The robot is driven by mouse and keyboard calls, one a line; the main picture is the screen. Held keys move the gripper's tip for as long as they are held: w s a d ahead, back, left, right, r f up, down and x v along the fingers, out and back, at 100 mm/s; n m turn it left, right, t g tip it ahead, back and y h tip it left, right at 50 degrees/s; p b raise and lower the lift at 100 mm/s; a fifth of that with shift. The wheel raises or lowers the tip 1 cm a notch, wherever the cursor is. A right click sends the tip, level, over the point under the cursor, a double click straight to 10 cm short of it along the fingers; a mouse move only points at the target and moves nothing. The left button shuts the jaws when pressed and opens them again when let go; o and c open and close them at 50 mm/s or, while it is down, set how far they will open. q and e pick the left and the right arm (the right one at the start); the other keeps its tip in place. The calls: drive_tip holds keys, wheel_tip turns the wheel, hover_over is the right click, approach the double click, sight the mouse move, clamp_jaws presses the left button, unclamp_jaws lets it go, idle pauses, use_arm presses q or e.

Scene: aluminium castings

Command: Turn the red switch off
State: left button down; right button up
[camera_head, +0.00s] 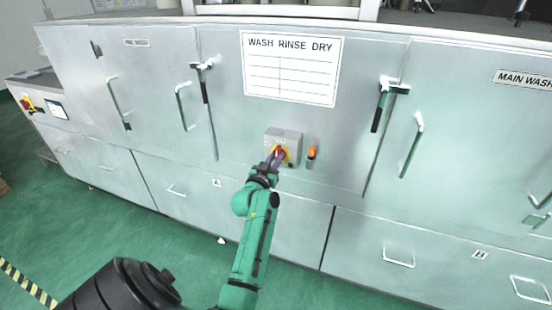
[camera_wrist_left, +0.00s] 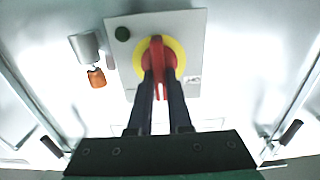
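The red switch (camera_wrist_left: 158,62) is a rotary handle on a yellow disc, on a grey switch box (camera_head: 283,136) fixed to the machine's front panel. In the left wrist view the handle lies roughly along the line of the fingers. My left gripper (camera_wrist_left: 162,80) is at the switch, with one dark finger on each side of the red handle. The fingers are close to the handle's sides; whether they press on it is hard to tell. In the head view the left gripper (camera_head: 275,159) hides part of the switch. My right gripper is not in view.
An orange-topped part (camera_head: 311,153) sticks out just right of the switch box. Black-handled latches (camera_head: 382,106) and door handles (camera_head: 183,106) project from the panel on both sides. A white WASH RINSE DRY sign (camera_head: 291,69) is above. Another red-and-yellow switch (camera_head: 26,104) is far left.

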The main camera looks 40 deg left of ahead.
use_arm(q)
drive_tip(key=shift+n, duration=0.4)
drive_tip(key=n+p, duration=0.1)
drive_tip(key=n, duration=0.4)
drive_tip(key=n+p, duration=0.1)
drive_tip(key=n, duration=0.5)
drive_tip(key=a+f+n+p, duration=0.1)
drive_tip(key=n+p, duration=0.1)
drive_tip(key=n, duration=0.4)
drive_tip(key=shift+s, duration=0.15)
idle(0.3)
drive_tip(key=c, duration=0.8)
unclamp_jaws()
drive_tip(key=shift+f, duration=0.1)
drive_tip(key=shift+c, duration=0.2)
